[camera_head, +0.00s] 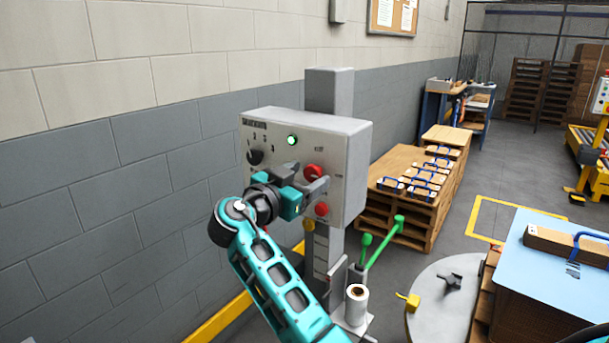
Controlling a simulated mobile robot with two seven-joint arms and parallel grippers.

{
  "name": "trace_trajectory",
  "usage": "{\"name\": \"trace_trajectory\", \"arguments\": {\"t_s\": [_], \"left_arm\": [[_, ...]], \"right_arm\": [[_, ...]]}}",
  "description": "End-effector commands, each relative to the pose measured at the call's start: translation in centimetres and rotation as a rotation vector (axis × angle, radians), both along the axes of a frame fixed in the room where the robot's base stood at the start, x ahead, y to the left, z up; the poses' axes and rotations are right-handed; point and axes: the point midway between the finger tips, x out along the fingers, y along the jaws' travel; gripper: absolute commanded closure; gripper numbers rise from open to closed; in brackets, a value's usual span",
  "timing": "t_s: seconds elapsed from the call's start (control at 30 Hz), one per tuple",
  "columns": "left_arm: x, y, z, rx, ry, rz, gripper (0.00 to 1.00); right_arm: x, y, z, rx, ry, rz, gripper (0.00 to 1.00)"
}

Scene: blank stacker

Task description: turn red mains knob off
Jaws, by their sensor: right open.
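A grey control box (345,160) is mounted on a grey post in front of the wall. A red knob (314,172) sits on the right half of its front face. A second red round control (321,209) is below it. My right gripper (318,188) is open, with its fingers in front of the panel, close to the red knob and just below it. I cannot tell whether a finger touches the knob. The gripper hides the lower middle of the panel. My left gripper is not in view.
A green lamp (292,140) glows on the panel, with a black knob (255,157) to its left. Green-handled levers (384,243) and a white roll (356,304) stand below right. A wooden pallet stack (398,232) with blue-handled blocks is behind.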

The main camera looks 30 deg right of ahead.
Motion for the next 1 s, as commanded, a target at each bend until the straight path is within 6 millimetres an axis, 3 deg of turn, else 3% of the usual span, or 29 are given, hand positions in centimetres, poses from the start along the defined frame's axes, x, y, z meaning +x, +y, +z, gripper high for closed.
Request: {"name": "trace_trajectory", "arguments": {"t_s": [0.23,0.8,1.0], "left_arm": [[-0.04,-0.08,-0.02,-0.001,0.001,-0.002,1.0],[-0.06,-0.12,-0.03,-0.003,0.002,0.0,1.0],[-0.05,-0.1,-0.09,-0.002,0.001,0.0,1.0]], "right_arm": [[0.04,-0.08,-0.02,0.0,0.0,0.0,0.33],[0.02,-0.03,-0.03,0.001,0.0,0.0,0.86],[0.02,-0.02,-0.06,-0.002,0.008,0.0,0.89]]}}
